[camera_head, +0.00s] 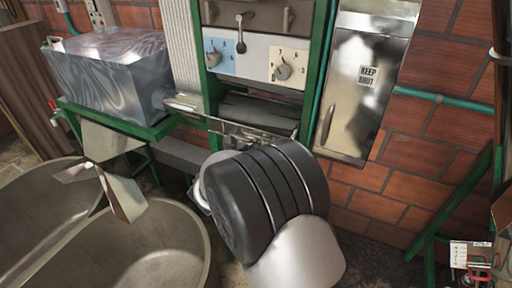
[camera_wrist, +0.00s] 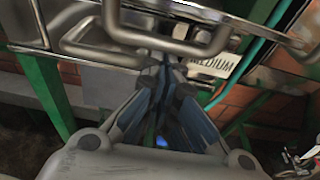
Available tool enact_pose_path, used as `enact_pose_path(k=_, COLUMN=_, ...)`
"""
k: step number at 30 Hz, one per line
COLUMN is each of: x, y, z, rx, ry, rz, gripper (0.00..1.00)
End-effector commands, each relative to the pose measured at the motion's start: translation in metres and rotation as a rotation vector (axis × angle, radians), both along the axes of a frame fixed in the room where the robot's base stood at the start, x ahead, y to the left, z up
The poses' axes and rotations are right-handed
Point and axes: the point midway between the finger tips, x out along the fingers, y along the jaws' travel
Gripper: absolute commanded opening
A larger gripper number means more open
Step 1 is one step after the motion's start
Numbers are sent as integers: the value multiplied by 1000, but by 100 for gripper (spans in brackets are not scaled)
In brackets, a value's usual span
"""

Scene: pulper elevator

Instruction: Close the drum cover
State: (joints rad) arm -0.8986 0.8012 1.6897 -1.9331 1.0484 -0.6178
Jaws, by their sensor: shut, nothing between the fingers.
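The pulper (camera_head: 245,50) stands in a green frame with two dials on its front. A metal flap with a bar handle (camera_head: 230,130) juts out below a dark opening (camera_head: 260,112); I cannot tell for sure that this flap is the drum cover. In the wrist view, a bent metal handle (camera_wrist: 165,45) and bars lie just ahead of the fingertips. My gripper (camera_wrist: 165,68) is shut with nothing in it, close to the handle; I cannot tell whether it touches. In the head view my arm hides the gripper.
A metal panel (camera_head: 365,85) marked "KEEP SHUT" is right of the pulper. Large round metal tubs (camera_head: 190,235) fill the lower left. A "MEDIUM" label (camera_wrist: 212,64) shows beyond the fingers. Brick wall lies behind.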

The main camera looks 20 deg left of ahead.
Motion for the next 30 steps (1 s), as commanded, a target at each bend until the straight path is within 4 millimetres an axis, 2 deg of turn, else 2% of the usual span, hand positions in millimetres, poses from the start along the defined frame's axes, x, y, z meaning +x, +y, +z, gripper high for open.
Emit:
enact_pose_path(k=19, x=-6, y=1, z=15, rx=8, ry=99, rz=1, gripper=0)
enact_pose_path(k=30, x=-13, y=2, z=45, rx=26, ry=291, rz=0, gripper=0)
